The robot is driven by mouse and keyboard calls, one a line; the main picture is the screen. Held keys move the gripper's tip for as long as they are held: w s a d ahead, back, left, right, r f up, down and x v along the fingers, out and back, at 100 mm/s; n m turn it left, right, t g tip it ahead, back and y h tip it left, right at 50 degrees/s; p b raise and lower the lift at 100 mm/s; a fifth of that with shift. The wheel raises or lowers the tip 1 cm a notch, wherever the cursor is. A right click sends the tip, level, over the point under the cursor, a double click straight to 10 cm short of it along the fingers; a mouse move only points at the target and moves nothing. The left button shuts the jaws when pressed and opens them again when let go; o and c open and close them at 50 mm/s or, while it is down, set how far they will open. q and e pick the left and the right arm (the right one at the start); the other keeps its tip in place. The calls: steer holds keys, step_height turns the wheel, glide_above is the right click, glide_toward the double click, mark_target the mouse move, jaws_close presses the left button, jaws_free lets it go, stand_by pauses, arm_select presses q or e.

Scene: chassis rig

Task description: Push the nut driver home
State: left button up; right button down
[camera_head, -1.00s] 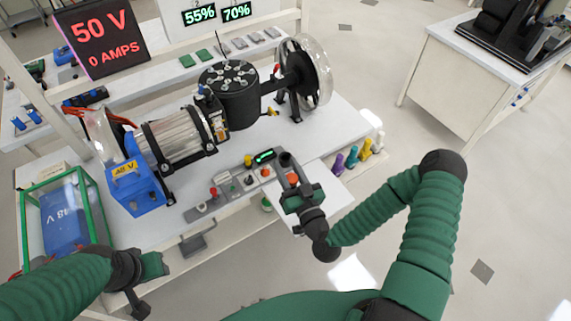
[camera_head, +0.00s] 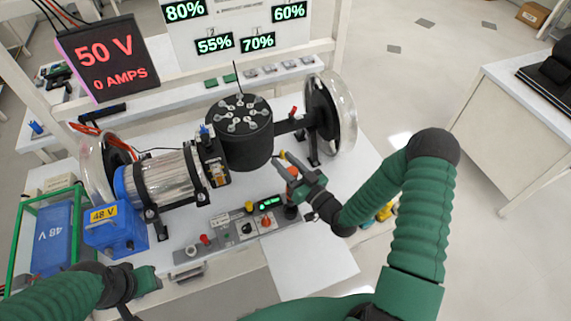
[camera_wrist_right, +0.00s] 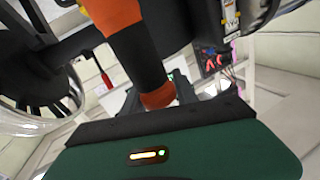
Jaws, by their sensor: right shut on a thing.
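My right gripper (camera_head: 291,179) is in the middle of the head view, just below and right of the black drum (camera_head: 241,135) with studs on its top. It is shut on the nut driver, whose orange part (camera_head: 292,171) shows between the jaws. In the right wrist view the nut driver's orange and black handle (camera_wrist_right: 138,45) rises from behind my gripper's dark edge. The nut driver's working tip is hidden, so I cannot tell whether it touches anything. My left gripper (camera_head: 135,290) is at the lower left, away from the rig, and its jaws are unclear.
A control panel (camera_head: 220,240) with knobs and a lit display lies in front of the drum. A clear-cased motor (camera_head: 165,178), a blue 48 V box (camera_head: 115,235) and a wheel (camera_head: 330,112) crowd the bench. Yellow handles (camera_head: 384,212) stand partly behind my right arm.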

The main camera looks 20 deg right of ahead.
steer(key=f+b, duration=0.4)
steer(key=shift+a, duration=0.3)
stand_by(0.6)
steer(key=shift+d, duration=0.25)
steer(key=shift+a+f+b, duration=0.15)
steer(key=shift+f+b, duration=1.9)
steer(key=shift+f, duration=0.25)
stand_by(0.9)
steer(key=c, duration=0.9)
jaws_free()
